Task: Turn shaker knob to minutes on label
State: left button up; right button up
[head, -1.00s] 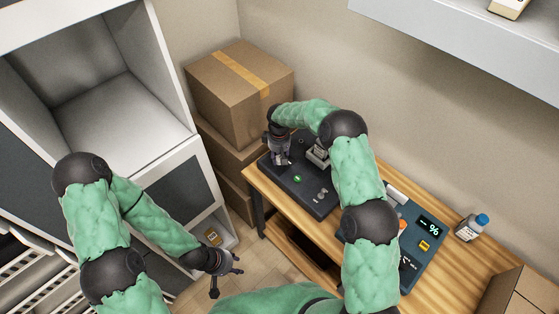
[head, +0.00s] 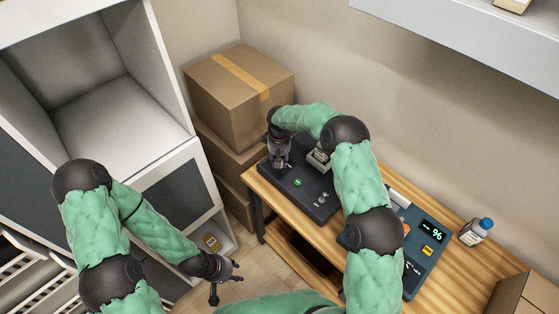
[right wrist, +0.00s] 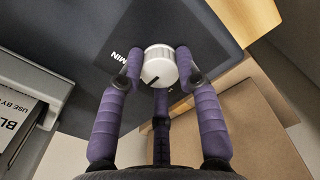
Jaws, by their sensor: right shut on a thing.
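The dark shaker (head: 323,205) lies on the wooden bench, with a green button on top. In the right wrist view its round white knob (right wrist: 159,66) has a black pointer mark toward the lower left and "MIN" printed beside it. My right gripper (head: 279,165) is at the shaker's far left end. In its wrist view the purple fingers (right wrist: 160,62) are shut on the knob from both sides. A white label (right wrist: 17,112) with black print, partly cut off, shows at the left; its minutes cannot be read. My left gripper (head: 229,282) is open and empty, away from the bench.
A blue-grey device (head: 416,276) with a lit display stands on the wooden bench (head: 453,270), partly behind my right arm. A bottle with a blue cap (head: 475,232) is to its right. Stacked cardboard boxes (head: 238,95) stand beyond the shaker. A white cabinet (head: 180,165) is at the left.

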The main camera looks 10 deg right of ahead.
jog(key=o, duration=1)
jog(key=shift+w+a+r, duration=0.1)
jog(key=shift+w+r, duration=0.1)
jog(key=shift+w, duration=0.1)
jog(key=shift+o, duration=0.7)
jog(key=shift+a+f, duration=0.1)
jog(key=shift+s, duration=0.1)
notch_tip(320, 180, up, 12)
